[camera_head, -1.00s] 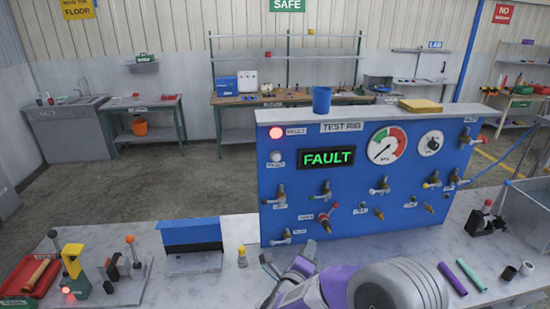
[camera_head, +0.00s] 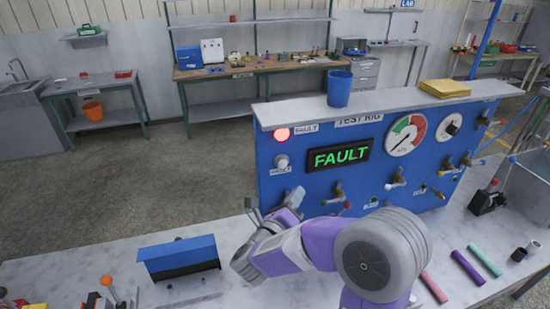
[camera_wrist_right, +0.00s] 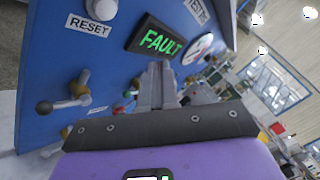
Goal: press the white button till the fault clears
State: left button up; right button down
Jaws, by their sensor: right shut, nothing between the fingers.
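The white button (camera_head: 282,161) is on the blue test rig panel (camera_head: 268,205), above a small label and below a lit red lamp (camera_head: 282,134). In the right wrist view the button (camera_wrist_right: 101,9) is at the top, above a RESET label (camera_wrist_right: 88,25). The display (camera_head: 341,156) reads FAULT in green. My right gripper (camera_head: 294,197) is in front of the panel's lower left, below the button and apart from it. In the right wrist view its fingers (camera_wrist_right: 158,75) are together and empty. My left gripper is out of view.
Several valves and a gauge (camera_head: 405,135) are on the panel near my right arm. A blue cup (camera_head: 339,88) and a yellow stack (camera_head: 444,88) sit on the rig's top. A blue-topped box (camera_head: 180,254) stands on the bench at left.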

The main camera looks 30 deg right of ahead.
aim_at(283, 164)
pick_arm(q)
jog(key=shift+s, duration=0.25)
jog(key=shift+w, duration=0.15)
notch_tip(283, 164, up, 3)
jog(key=p, duration=0.2)
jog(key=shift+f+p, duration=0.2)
jog(key=shift+p, duration=0.1)
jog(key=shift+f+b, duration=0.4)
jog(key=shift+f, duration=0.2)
pick_arm(e)
jog(key=w+d, duration=0.2)
jog(key=w, duration=0.6)
jog(key=shift+w+d, duration=0.15)
jog(key=shift+d, duration=0.2)
dwell(0.3)
pick_arm(q)
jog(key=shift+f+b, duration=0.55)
jog(key=shift+b, duration=0.2)
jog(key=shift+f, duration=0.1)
pick_arm(e)
jog(key=shift+w+d, duration=0.15)
jog(key=shift+w, duration=0.25)
